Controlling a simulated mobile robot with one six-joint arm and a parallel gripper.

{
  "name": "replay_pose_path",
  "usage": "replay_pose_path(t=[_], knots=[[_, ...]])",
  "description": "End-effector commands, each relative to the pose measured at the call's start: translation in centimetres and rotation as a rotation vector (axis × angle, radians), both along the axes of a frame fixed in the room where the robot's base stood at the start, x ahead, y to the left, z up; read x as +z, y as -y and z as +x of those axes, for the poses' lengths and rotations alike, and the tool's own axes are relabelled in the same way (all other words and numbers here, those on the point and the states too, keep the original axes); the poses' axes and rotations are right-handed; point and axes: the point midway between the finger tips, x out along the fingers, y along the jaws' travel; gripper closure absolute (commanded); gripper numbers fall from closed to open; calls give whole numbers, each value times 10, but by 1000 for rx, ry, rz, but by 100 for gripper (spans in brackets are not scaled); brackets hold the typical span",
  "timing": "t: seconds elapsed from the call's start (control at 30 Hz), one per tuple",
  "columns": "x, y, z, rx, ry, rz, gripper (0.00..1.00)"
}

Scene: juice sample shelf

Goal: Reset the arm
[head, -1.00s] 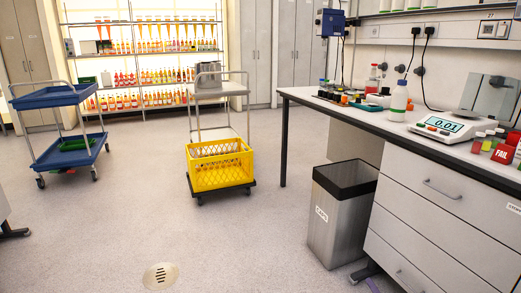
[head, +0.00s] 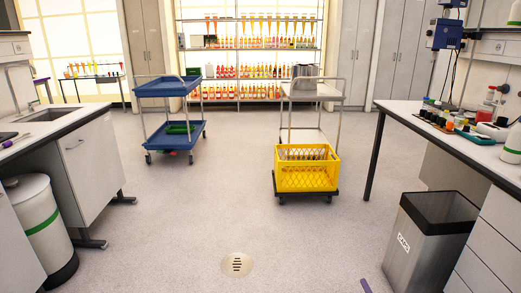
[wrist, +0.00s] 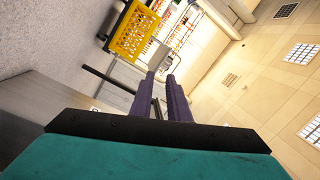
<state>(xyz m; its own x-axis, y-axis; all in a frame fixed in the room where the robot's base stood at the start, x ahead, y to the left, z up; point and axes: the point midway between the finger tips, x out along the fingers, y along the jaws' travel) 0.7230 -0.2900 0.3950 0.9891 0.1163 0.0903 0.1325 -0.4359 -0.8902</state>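My gripper (wrist: 161,76) shows in the wrist view as two purple fingers with a narrow gap between them. Nothing is held in the gap. The wrist view is tilted, with the yellow crate (wrist: 134,32) beyond the fingers at upper left. In the head view, a small purple piece (head: 366,286) shows at the bottom edge and looks like a fingertip of mine. The rest of my arm is out of the head view.
A grey bin (head: 425,250) stands by the right bench (head: 400,103). A yellow crate (head: 306,178) sits on a trolley ahead, with a blue cart (head: 166,87) to its left. A white bin (head: 40,222) stands by the left bench (head: 91,163). The middle floor is clear around a drain (head: 237,264).

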Motion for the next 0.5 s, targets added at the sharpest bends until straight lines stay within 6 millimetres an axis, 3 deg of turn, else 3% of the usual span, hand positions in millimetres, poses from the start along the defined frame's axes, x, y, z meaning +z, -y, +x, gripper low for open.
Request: replay_pose_path(t=[0.03, 0.13, 0.5], knots=[[10, -17, 4, 1, -17, -4, 85], [14, -41, 12, -8, -56, -19, 85], [16, -128, 20, -53, -260, -121, 85]])
